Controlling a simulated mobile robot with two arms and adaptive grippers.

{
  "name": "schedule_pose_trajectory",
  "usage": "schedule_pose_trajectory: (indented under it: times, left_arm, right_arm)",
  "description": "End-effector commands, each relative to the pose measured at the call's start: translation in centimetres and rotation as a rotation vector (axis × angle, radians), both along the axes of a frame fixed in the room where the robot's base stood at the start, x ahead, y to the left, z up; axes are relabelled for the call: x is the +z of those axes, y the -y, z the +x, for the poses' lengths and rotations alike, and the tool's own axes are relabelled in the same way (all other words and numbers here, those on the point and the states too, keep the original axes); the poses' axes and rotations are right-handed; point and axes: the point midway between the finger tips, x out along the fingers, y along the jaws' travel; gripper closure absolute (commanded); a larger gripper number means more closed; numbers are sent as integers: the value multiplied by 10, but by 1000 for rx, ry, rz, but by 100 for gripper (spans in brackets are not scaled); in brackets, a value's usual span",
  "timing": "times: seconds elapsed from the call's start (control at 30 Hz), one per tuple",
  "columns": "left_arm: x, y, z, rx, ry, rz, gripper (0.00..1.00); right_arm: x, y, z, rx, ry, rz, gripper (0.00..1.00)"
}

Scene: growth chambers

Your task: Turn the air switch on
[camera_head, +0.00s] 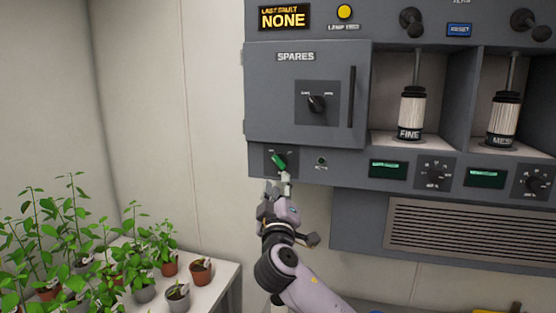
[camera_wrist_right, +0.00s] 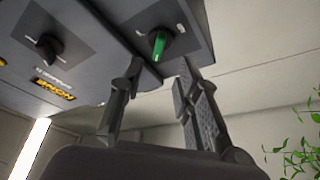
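A green rotary switch (camera_head: 278,161) sits on a dark plate at the lower left corner of the grey wall panel; I take it for the air switch, but its small labels are not readable. Its handle is tilted, with the upper end to the left in the head view. The green handle also shows in the right wrist view (camera_wrist_right: 158,45), just beyond the fingertips. My right gripper (camera_head: 277,187) is just below the switch, pointing up at it. In the right wrist view its two fingers (camera_wrist_right: 160,72) are apart with nothing between them. My left gripper is not in view.
A SPARES door (camera_head: 270,95) with a black knob (camera_head: 316,103) is above the switch. FINE (camera_head: 411,115) and MESH (camera_head: 502,118) cylinders stand in bays. Potted plants (camera_head: 140,265) fill a white bench at lower left.

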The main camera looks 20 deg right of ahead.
Motion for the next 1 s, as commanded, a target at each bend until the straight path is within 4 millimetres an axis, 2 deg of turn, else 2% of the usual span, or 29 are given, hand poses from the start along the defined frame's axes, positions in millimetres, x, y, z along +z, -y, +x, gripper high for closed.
schedule_pose_trajectory:
  times: [0.03,0.2,0.43,0.6,0.9,1.0]
  left_arm:
    - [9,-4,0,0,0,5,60]
    - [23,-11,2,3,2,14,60]
    - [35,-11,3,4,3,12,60]
    - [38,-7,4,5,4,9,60]
    - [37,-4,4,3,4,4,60]
    - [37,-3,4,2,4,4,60]
  right_arm:
    - [8,3,9,-3,-2,-3,70]
    - [15,12,37,-3,-1,-2,70]
    - [20,20,63,-1,-1,-1,70]
    - [22,22,71,0,0,0,70]
    - [21,23,73,0,0,0,70]
    - [21,23,73,0,0,0,75]
